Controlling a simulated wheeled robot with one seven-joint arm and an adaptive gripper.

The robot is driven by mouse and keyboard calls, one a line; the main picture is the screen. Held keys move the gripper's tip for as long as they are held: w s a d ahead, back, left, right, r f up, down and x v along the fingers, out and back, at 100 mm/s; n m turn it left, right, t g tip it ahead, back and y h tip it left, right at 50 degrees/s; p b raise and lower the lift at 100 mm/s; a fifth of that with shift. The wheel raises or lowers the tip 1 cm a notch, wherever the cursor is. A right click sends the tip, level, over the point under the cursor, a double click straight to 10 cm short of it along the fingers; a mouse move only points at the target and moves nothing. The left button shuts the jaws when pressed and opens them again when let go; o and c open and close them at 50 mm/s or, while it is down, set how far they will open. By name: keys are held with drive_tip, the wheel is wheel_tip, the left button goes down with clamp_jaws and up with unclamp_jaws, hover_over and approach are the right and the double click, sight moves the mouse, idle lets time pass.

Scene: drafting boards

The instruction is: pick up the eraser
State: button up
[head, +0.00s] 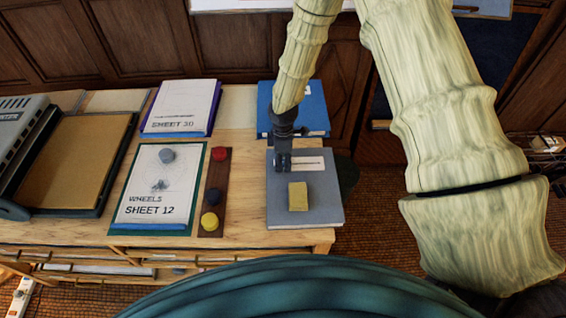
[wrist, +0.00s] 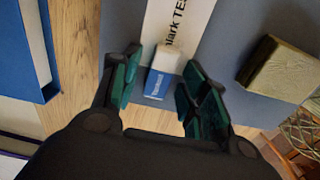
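The eraser (wrist: 164,73) is a small white block with a blue sleeve. In the wrist view it lies on the grey-blue board (wrist: 225,65), beside a white printed label (wrist: 178,25). My gripper (wrist: 158,80) is open, with one dark green finger on each side of the eraser and gaps visible between. In the head view my gripper (head: 284,168) points down over the grey board (head: 325,205), near its upper left. I cannot make out the eraser in the head view; the gripper seems to hide it.
A yellowish block (head: 298,196) lies on the same board, right of the eraser in the wrist view (wrist: 277,68). A blue binder (head: 310,105) lies behind. Left are a dark strip with coloured knobs (head: 213,190), the SHEET 12 board (head: 150,205) and the SHEET 30 board (head: 180,108).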

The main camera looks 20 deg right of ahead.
drive_tip(key=c, duration=0.8)
drive_tip(key=shift+o, duration=0.2)
drive_tip(key=shift+r, duration=0.1)
drive_tip(key=shift+r+b, duration=0.8)
drive_tip(key=shift+r, duration=0.35)
drive_tip(key=s+a+r+b, duration=0.1)
drive_tip(key=s+a, duration=0.1)
drive_tip(key=s, duration=0.2)
drive_tip(key=s+a+b, duration=0.2)
drive_tip(key=s+a, duration=0.1)
drive_tip(key=s, duration=0.2)
drive_tip(key=s+a+r+b, duration=0.1)
drive_tip(key=s+a+b, duration=0.1)
drive_tip(key=s+a, duration=0.1)
drive_tip(key=shift+s+a+r, duration=0.1)
drive_tip(key=shift+s+r, duration=0.05)
drive_tip(key=shift+s, duration=0.3)
drive_tip(key=shift+s+a+r, duration=0.1)
drive_tip(key=shift+s+r, duration=0.05)
drive_tip(key=shift+s, duration=0.25)
